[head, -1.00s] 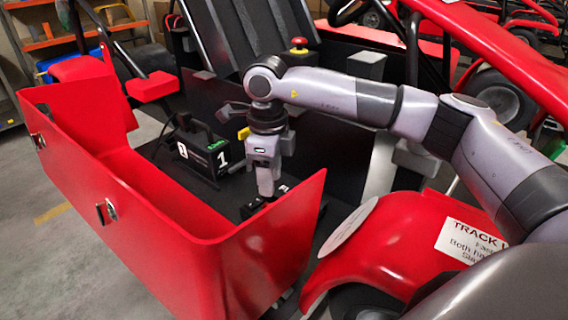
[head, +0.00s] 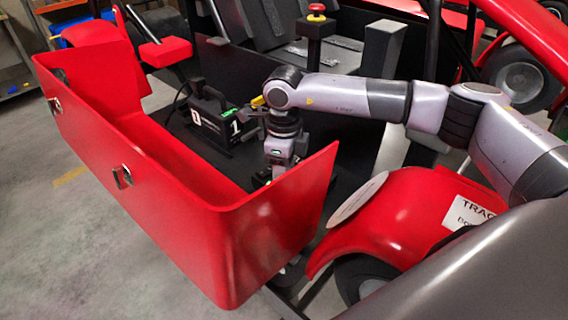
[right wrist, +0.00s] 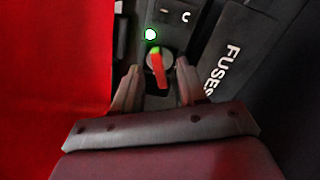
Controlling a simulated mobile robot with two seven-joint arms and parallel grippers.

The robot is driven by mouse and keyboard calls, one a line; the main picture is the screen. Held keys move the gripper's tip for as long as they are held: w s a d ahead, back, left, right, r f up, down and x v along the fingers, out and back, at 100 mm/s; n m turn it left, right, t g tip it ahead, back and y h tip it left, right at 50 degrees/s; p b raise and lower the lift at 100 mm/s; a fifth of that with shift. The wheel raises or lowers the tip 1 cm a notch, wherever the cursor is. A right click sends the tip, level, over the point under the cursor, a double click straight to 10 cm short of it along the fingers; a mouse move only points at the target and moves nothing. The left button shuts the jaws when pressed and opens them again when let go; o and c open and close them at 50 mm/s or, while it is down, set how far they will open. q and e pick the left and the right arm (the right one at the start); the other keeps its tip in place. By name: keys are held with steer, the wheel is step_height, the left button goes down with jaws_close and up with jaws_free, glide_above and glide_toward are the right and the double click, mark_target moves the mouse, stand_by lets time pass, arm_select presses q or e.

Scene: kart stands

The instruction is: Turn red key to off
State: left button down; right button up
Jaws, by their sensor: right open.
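The red key (right wrist: 159,72) shows in the right wrist view as a slim red bar with a green tip, on a round grey base. My right gripper (right wrist: 157,82) is open, with one finger on each side of the key; I cannot tell whether either finger touches it. In the head view my right gripper (head: 274,178) points down behind the red side panel (head: 255,250), which hides the key and the fingertips. My left gripper is not in view.
A lit green light (right wrist: 151,34) sits just above the key, and a black FUSES panel (right wrist: 228,70) lies to its right. A red wall (right wrist: 55,70) is close on the left. A black box marked 0 and 1 (head: 215,130) stands on the kart floor.

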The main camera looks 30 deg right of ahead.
jaws_close()
steer(key=n+b, duration=0.1)
steer(key=n, duration=0.2)
steer(key=shift+f+b, duration=0.1)
steer(key=shift+b, duration=0.2)
steer(key=shift+n+b, duration=0.35)
steer(key=shift+n, duration=1.25)
steer(key=shift+n+b, duration=0.6)
steer(key=shift+n, duration=0.6)
jaws_free()
